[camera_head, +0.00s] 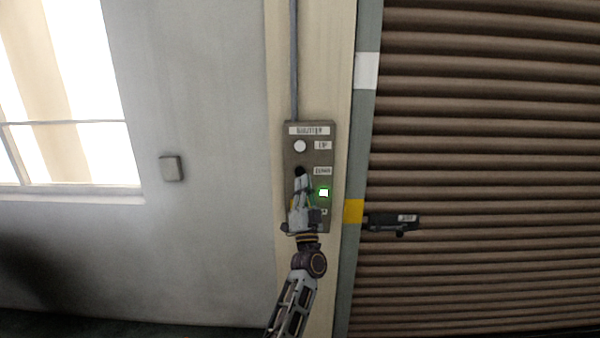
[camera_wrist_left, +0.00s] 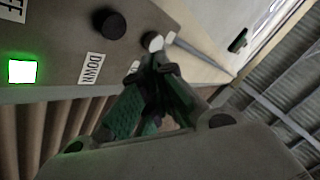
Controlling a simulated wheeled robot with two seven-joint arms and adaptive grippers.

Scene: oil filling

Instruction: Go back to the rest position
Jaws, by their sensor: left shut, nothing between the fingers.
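My left gripper (camera_head: 301,180) is shut and empty in front of the grey shutter control panel (camera_head: 291,133). Its fingertips show just below the black DOWN button (camera_head: 300,171) in the head view. In the left wrist view the shut fingers (camera_wrist_left: 156,66) point up past the black button (camera_wrist_left: 110,25), towards the white button (camera_wrist_left: 152,41). I cannot tell whether the fingertips touch the panel. The white UP button (camera_head: 300,146) is near the panel's top. A green light (camera_head: 323,193) is lit. My gripper hides the panel's lower left part. My right gripper is not in view.
A brown roller shutter (camera_head: 480,120) fills the right side, with a dark latch or handle (camera_head: 393,221) at its left edge. A grey wall (camera_head: 210,90) with a small switch box (camera_head: 171,168) and a bright window (camera_head: 60,90) are on the left. A conduit (camera_head: 294,60) runs above the panel.

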